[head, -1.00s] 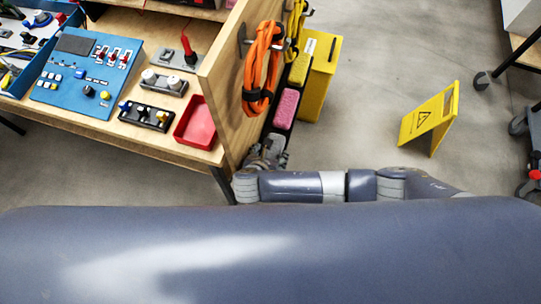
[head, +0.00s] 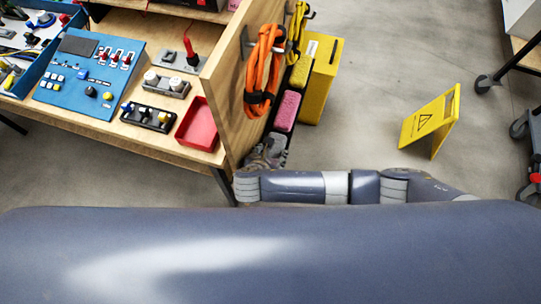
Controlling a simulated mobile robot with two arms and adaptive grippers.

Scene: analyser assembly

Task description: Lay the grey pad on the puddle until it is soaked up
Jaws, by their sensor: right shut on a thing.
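My right gripper (head: 264,155) is at the near end of a narrow black holder, beside the wooden side panel. It is small and partly hidden by its own wrist, and it is shut on what looks like the grey pad (head: 278,139), of which little can be told apart from the fingers. A pink pad (head: 286,111) and a yellow pad (head: 300,72) sit in the same holder, just beyond the gripper. No puddle can be made out on the visible floor. My left gripper is out of view.
An orange cable coil (head: 263,72) hangs on the wooden panel (head: 228,75). A yellow bin (head: 320,80) stands beyond the holder. A yellow warning sign (head: 430,122) stands on open grey floor (head: 370,90). A red tray (head: 197,125) lies on the bench.

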